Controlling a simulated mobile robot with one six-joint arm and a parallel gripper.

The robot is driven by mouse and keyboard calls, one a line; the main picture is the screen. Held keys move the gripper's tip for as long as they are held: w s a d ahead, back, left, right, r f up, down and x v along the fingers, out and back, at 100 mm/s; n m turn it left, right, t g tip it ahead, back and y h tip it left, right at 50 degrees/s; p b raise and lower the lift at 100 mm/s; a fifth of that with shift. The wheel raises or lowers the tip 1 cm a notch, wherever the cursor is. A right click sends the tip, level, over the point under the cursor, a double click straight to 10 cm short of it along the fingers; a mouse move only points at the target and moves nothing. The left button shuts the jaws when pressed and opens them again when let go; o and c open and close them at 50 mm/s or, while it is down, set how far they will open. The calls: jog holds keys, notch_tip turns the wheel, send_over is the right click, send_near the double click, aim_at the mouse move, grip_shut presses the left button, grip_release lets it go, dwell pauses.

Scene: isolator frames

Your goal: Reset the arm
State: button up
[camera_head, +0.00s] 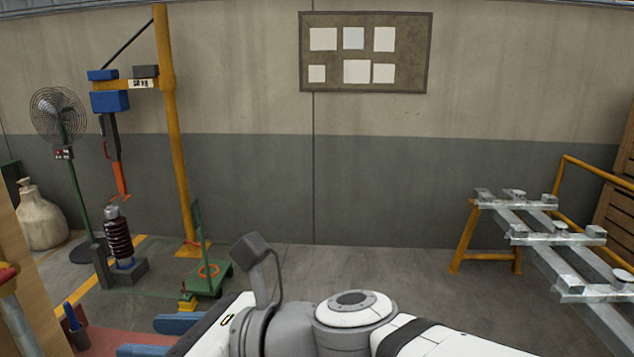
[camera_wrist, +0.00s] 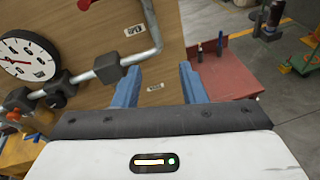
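My arm, white and grey, reaches in from the bottom of the head view. My gripper (camera_head: 137,336) points left there, with two blue fingers spread apart. In the wrist view my gripper (camera_wrist: 160,69) is open, and nothing shows between its fingers. Beyond the fingers stands a wooden panel (camera_wrist: 160,50) with small labels. I cannot tell whether any finger touches the panel.
A round white gauge (camera_wrist: 28,57) sits left of the pipe. A red tray (camera_wrist: 230,68) holding dark upright items lies to the right. A yellow hoist post (camera_head: 170,130), insulator (camera_head: 119,240) and green cart (camera_head: 205,280) stand behind; a metal rack (camera_head: 545,235) stands right. The middle floor is clear.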

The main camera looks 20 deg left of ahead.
jog(key=w+d+f+n+t+h, duration=0.25)
jog(key=w+d+f+n, duration=0.2)
jog(key=d, duration=0.45)
jog(key=w+d+f+n+t+h, duration=0.2)
jog(key=w+d+f+n+h, duration=0.3)
jog(key=d, duration=0.5)
jog(key=w+d+f+n+t+h, duration=0.2)
jog(key=w+d+f+n, duration=0.3)
jog(key=d, duration=0.4)
jog(key=d+f+n+h, duration=0.1)
jog(key=d+f+h, duration=0.1)
jog(key=d, duration=0.5)
jog(key=d+f+n+h, duration=0.2)
jog(key=d+h, duration=0.1)
jog(key=d, duration=0.4)
jog(key=shift+w+d+b, duration=0.15)
jog(key=shift+d+b, duration=0.2)
jog(key=shift+b, duration=0.05)
